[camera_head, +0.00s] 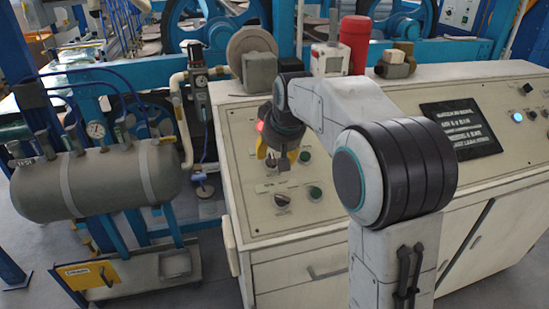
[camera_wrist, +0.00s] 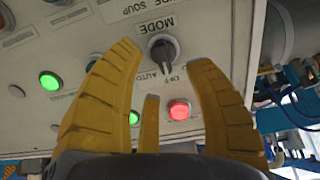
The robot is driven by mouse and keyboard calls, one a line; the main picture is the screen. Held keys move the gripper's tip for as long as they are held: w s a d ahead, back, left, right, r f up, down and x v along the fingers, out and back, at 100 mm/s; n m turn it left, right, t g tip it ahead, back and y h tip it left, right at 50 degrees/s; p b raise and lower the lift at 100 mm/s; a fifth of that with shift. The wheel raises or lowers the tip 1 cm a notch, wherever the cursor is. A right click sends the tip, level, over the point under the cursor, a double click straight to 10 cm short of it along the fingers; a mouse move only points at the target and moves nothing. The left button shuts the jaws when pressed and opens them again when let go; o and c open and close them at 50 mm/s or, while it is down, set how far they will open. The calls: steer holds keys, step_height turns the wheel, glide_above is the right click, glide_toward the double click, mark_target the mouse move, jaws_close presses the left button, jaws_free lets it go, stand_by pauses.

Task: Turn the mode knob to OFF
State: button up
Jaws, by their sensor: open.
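The mode knob (camera_wrist: 163,50) is a dark round knob on the pale panel (camera_wrist: 40,120), beside the upside-down label MODE in the wrist view. OFF and AUTO are printed by its lower edge in that view. Which mark its pointer faces is too small to tell. In the head view my gripper (camera_head: 277,152) is over the left part of the console, and I cannot pick out the mode knob there.
A lit red button (camera_wrist: 179,109) is close to the knob, between my fingers in the wrist view. A lit green button (camera_wrist: 50,80) is to the left. In the head view another dark knob (camera_head: 282,201) and a green button (camera_head: 315,192) lie nearer the console's front.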

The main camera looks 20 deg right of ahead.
steer(key=v, duration=0.7)
stand_by(0.3)
steer(key=s+f+g, duration=0.4)
steer(key=s+f, duration=0.7)
steer(key=s, duration=0.1)
steer(key=s+p, duration=0.3)
steer(key=s, duration=1.2)
steer(key=shift+t, duration=0.7)
steer(key=shift+s+p+v, duration=0.15)
steer(key=shift+p+v, duration=0.65)
steer(key=shift+v, duration=0.5)
steer(key=shift+s+p+v, duration=0.2)
steer(key=shift+p+v, duration=0.55)
steer(key=shift+v, duration=0.6)
